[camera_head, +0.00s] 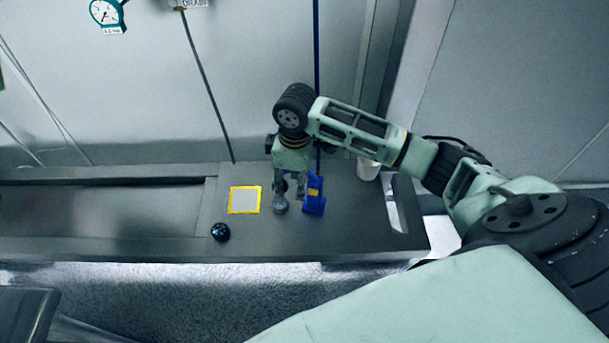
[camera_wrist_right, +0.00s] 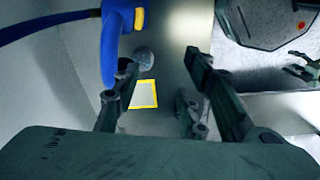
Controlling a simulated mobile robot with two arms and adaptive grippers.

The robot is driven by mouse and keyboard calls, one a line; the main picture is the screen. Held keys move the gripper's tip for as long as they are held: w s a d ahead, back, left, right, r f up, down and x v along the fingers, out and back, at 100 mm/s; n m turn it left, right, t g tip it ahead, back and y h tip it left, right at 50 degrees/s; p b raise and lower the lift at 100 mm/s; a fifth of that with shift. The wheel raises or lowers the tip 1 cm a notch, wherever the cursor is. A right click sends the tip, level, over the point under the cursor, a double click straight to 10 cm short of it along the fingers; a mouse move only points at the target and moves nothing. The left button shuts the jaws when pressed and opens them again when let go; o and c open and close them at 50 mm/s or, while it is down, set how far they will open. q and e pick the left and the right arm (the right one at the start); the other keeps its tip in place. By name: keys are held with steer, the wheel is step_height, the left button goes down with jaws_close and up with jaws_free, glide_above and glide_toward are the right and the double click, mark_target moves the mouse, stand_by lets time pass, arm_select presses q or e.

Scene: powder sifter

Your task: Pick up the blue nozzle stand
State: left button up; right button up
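The blue nozzle stand (camera_head: 314,197) is on the dark bench in the head view, with a small yellow patch on it. My right gripper (camera_head: 290,188) points down just left of it. In the right wrist view the blue stand (camera_wrist_right: 112,45) is at the upper left, by the tip of the left-hand finger. My right gripper (camera_wrist_right: 160,75) is open there, with the stand outside the gap between its fingers; whether they touch is unclear. What seems to be my left gripper (camera_wrist_right: 300,66) shows small at the right edge of the wrist view.
A grey rounded piece (camera_head: 280,204) is beside the stand. A yellow-framed square (camera_head: 244,200) and a black knob (camera_head: 220,232) lie further left. A white cup (camera_head: 367,169) is at the back right. A blue hose (camera_head: 317,80) runs upward by the back wall.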

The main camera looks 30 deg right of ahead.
glide_toward(313, 192)
steer(key=w+r, duration=0.3)
steer(key=shift+w+a, duration=0.1)
steer(key=shift+w, duration=0.2)
steer(key=f, duration=0.2)
steer(key=f+p, duration=0.1)
steer(key=f, duration=0.2)
steer(key=w+f, duration=0.1)
steer(key=f, duration=0.1)
steer(key=shift+w+f, duration=0.1)
steer(key=shift+f, duration=0.1)
steer(key=shift+c, duration=0.4)
jaws_close()
steer(key=shift+r+m, duration=0.1)
steer(key=shift+m, duration=0.2)
